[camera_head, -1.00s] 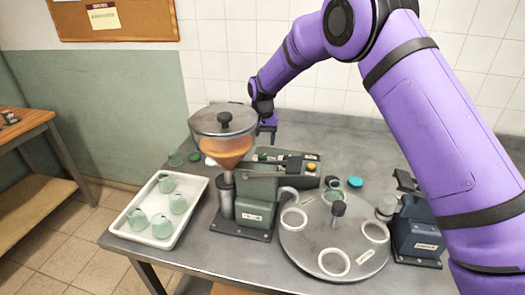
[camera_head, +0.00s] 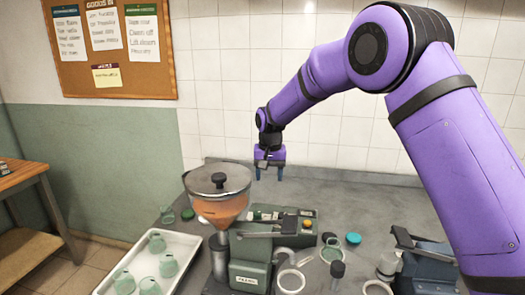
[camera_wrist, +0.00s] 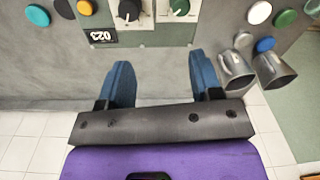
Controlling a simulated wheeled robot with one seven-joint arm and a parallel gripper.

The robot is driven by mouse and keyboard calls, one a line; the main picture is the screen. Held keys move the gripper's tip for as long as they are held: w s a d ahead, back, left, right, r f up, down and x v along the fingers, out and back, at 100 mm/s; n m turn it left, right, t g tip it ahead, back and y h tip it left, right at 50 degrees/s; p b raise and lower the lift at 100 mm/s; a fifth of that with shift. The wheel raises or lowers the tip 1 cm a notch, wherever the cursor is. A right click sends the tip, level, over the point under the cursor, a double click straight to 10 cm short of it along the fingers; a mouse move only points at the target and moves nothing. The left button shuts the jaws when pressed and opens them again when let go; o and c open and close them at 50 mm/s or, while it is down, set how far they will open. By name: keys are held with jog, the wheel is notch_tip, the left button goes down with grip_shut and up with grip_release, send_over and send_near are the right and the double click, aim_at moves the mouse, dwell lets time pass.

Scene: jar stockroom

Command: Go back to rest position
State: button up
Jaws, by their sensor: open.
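My gripper (camera_head: 269,176) hangs above the back of the grey worktop, behind the green filling machine (camera_head: 262,250). Its blue fingers point down and are apart, with nothing between them. In the wrist view, my gripper (camera_wrist: 162,85) also shows as two blue fingers spread wide over bare grey surface.
The machine's lidded hopper (camera_head: 218,185) stands left of my gripper. A turntable with round holders (camera_head: 330,283) and a dark blue device (camera_head: 428,268) stand right. A turquoise lid (camera_head: 353,238) lies on the worktop. The air above is free.

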jog(key=s+d+r+t, duration=0.2)
jog(key=s+d+r, duration=1.6)
jog(key=d+r, duration=0.15)
jog(key=s+d+t, duration=0.1)
jog(key=s+d, duration=0.3)
jog(key=s, duration=0.8)
jog(key=s+d+t, duration=0.1)
jog(key=s+d, duration=0.4)
jog(key=s, duration=0.8)
jog(key=shift+s+d+f+t, duration=0.15)
jog(key=shift+f+t, duration=0.25)
